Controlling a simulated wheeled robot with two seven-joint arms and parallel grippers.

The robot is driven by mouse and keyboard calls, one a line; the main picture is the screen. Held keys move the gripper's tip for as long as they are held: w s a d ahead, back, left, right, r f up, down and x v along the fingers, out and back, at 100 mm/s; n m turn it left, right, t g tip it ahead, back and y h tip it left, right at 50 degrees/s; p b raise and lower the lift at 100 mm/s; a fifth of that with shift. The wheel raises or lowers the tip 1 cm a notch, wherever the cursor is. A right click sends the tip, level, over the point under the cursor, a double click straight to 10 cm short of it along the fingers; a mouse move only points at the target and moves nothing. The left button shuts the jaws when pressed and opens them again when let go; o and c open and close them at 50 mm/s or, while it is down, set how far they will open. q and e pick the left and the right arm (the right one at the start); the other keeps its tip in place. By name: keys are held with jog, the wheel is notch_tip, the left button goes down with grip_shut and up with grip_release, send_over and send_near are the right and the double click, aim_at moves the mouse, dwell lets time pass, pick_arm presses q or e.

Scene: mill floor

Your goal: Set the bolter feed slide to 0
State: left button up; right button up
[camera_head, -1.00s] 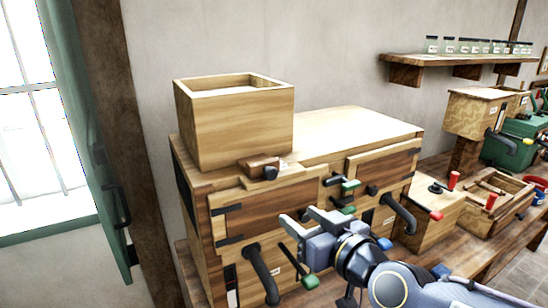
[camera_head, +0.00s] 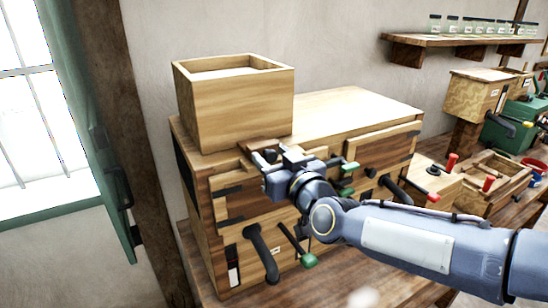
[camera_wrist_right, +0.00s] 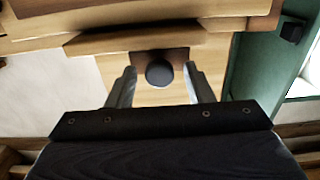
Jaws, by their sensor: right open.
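The bolter (camera_head: 345,112) is a large wooden cabinet with a square open hopper (camera_head: 235,110) on its top left. The feed slide sits at the front foot of the hopper, with a dark round knob (camera_head: 270,155) that is partly hidden by my gripper. In the right wrist view, the knob (camera_wrist_right: 159,74) faces me on a darker wooden block (camera_wrist_right: 176,56). My right gripper (camera_head: 279,161) is at the slide, open. Its fingertips (camera_wrist_right: 161,72) stand either side of the knob with gaps, not closed on it. I see no scale reading. My left gripper is not in view.
Black curved spouts (camera_head: 262,252) and green-tipped levers (camera_head: 309,260) stick out from the cabinet front below my right arm. Wooden boxes with red handles (camera_head: 451,162) stand to the right. A jar shelf (camera_head: 450,40) is on the wall; a green shutter (camera_head: 85,130) is at left.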

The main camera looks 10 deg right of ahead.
aim_at(262, 143)
jog(key=shift+c, duration=0.5)
grip_shut()
jog(key=b+x, duration=0.1)
jog(key=x, duration=0.4)
jog(key=shift+w+a+f, duration=0.1)
jog(key=shift+w, duration=0.15)
jog(key=shift+r, duration=0.2)
jog(key=shift+c, duration=0.7)
grip_release()
jog(key=shift+o, duration=1.2)
jog(key=shift+w+f, duration=0.1)
jog(key=shift+w, duration=0.05)
